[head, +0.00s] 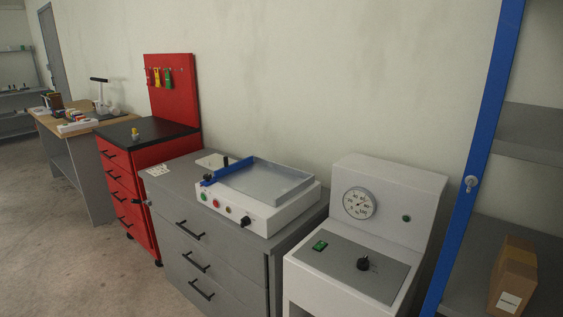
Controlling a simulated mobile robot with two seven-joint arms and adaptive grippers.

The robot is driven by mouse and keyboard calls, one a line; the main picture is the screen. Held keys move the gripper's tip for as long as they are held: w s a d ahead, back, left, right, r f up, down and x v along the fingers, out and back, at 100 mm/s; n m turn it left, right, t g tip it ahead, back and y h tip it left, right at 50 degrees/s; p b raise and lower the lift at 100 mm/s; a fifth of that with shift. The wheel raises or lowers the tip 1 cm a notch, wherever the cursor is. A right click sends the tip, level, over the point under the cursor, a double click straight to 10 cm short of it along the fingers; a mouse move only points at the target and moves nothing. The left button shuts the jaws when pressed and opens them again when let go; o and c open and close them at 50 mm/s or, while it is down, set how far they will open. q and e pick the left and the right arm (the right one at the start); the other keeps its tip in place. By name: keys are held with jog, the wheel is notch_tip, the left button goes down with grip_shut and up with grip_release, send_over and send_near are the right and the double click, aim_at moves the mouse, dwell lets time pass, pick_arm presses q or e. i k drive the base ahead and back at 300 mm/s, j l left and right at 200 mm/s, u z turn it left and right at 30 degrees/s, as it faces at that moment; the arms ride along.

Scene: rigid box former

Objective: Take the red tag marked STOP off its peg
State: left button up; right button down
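Several small tags hang in a row on a red upright panel (181,97) behind a black-topped red cabinet. The leftmost tag is a red tag (149,77), with a yellow tag (157,78) and a green tag (168,78) to its right. Any lettering on them is too small to read, so I cannot tell whether the red one says STOP. The pegs behind the tags are too small to make out. Neither of my grippers shows in the head view.
The red drawer cabinet (125,178) has a small yellow item (135,134) on top. A grey drawer cabinet (210,251) carries a white box machine (258,211). A white gauge console (392,182), blue post (474,170) and shelf carton (513,277) are at right. Open floor (75,270) lies left.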

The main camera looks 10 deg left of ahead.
aim_at(147, 74)
jog(key=i+j, duration=0.2)
jog(key=j, duration=0.35)
jog(key=i+j+z, duration=0.15)
jog(key=j, duration=0.4)
jog(key=i+j, duration=0.2)
jog(key=j, duration=0.35)
jog(key=i+j+z, duration=0.1)
jog(key=j, duration=0.45)
jog(key=i+j, duration=0.2)
jog(key=j, duration=0.35)
jog(key=i+j+z, duration=0.15)
jog(key=j, duration=0.45)
jog(key=i+j, duration=0.1)
jog(key=j, duration=0.45)
jog(key=i+j+z, duration=0.1)
jog(key=j, duration=0.5)
jog(key=i+j, duration=0.15)
jog(key=j, duration=0.45)
jog(key=i+j+z, duration=0.15)
jog(key=j, duration=1)
jog(key=i+j+z, duration=0.15)
jog(key=j, duration=0.45)
